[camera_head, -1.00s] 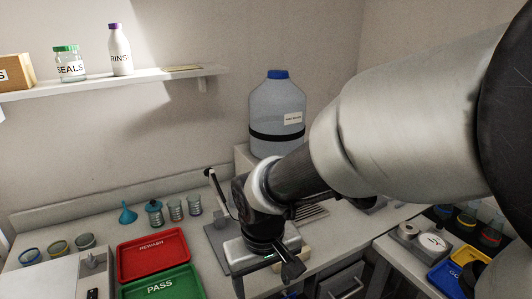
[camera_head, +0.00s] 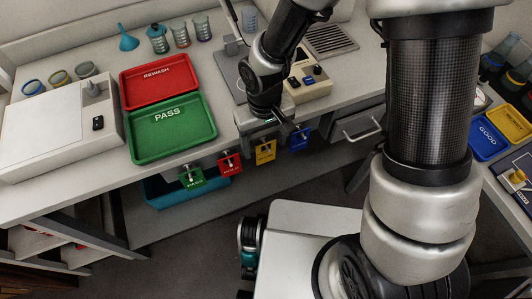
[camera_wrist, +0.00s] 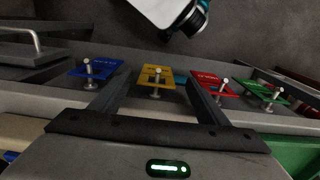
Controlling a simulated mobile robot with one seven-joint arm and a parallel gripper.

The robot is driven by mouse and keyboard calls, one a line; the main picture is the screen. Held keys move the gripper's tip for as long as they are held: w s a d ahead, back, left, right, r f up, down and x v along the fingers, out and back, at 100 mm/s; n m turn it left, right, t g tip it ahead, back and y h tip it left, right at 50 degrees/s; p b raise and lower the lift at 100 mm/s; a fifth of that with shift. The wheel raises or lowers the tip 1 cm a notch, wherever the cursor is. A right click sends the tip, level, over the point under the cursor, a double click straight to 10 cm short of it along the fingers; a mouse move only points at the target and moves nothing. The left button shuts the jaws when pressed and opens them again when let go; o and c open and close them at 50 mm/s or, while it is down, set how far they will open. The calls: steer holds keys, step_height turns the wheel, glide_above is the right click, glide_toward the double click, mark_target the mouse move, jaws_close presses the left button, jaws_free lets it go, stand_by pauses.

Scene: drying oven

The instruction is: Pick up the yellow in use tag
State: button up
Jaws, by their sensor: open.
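The yellow tag (camera_head: 265,152) hangs from a peg on the front edge of the bench, between a red tag (camera_head: 230,162) and a blue tag (camera_head: 300,139). In the wrist view the yellow tag (camera_wrist: 157,75) shows between the two fingers, with its metal peg in front of it. My gripper (camera_head: 284,125) is at the bench edge, close above the yellow tag. In the wrist view my gripper (camera_wrist: 160,78) is open and empty, its fingers either side of the tag. I cannot tell the exact gap in depth.
A green tag (camera_head: 191,177) hangs farther left. The red REWASH tray (camera_head: 160,88) and green PASS tray (camera_head: 150,149) lie on the bench. A drawer handle (camera_head: 362,131) juts out at right. A blue bin (camera_head: 153,192) sits below the bench.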

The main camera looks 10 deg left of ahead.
mark_target(266, 153)
steer(key=shift+w+f+b, duration=0.2)
steer(key=shift+f+b, duration=0.15)
steer(key=shift+f, duration=1.25)
steer(key=shift+w+f+b, duration=0.15)
steer(key=shift+f+b, duration=0.15)
steer(key=shift+f, duration=1.25)
steer(key=shift+d, duration=0.1)
steer(key=c, duration=1.1)
